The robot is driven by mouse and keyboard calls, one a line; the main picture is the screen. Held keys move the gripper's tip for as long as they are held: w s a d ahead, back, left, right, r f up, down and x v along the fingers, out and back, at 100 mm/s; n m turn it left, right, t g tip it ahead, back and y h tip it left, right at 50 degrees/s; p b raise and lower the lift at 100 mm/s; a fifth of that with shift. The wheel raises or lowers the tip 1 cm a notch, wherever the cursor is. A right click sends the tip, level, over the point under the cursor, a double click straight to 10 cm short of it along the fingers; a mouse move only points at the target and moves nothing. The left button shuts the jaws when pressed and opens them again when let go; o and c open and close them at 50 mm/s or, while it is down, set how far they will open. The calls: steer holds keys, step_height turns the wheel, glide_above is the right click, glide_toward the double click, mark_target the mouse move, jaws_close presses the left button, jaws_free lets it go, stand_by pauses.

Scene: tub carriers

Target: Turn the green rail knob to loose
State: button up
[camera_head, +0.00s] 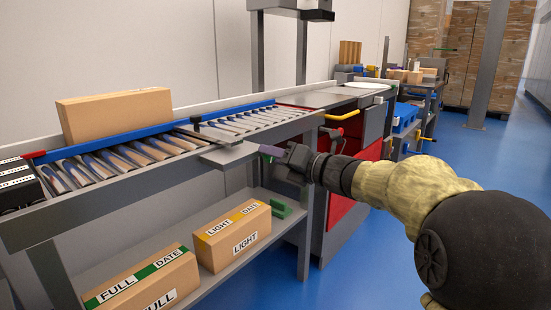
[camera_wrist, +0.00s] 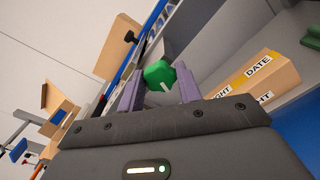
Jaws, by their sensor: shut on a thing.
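The green rail knob (camera_wrist: 160,74) shows in the wrist view between the two purple fingers of my gripper (camera_wrist: 161,80). It has several flat sides and a white mark on its face, pointing to the lower right of that view. My gripper is shut on it. In the head view my gripper (camera_head: 272,152) is at the front edge of the roller conveyor, by a grey plate (camera_head: 228,154). The knob cannot be made out there. I cannot read any loose or tight marking.
A cardboard box (camera_head: 118,115) stands behind the conveyor's blue rail (camera_head: 130,137). LIGHT (camera_head: 232,236) and FULL (camera_head: 143,283) boxes lie on the shelf below, near a green block (camera_head: 282,209). A red cabinet (camera_head: 340,205) stands right of the conveyor.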

steer(key=shift+f, duration=0.2)
steer(key=o, duration=1)
steer(key=shift+r, duration=0.15)
steer(key=p+v, duration=0.5)
steer(key=v, duration=1.2)
steer(key=shift+s+d+p, duration=0.2)
steer(key=shift+p, duration=0.1)
steer(key=shift+w, duration=0.1)
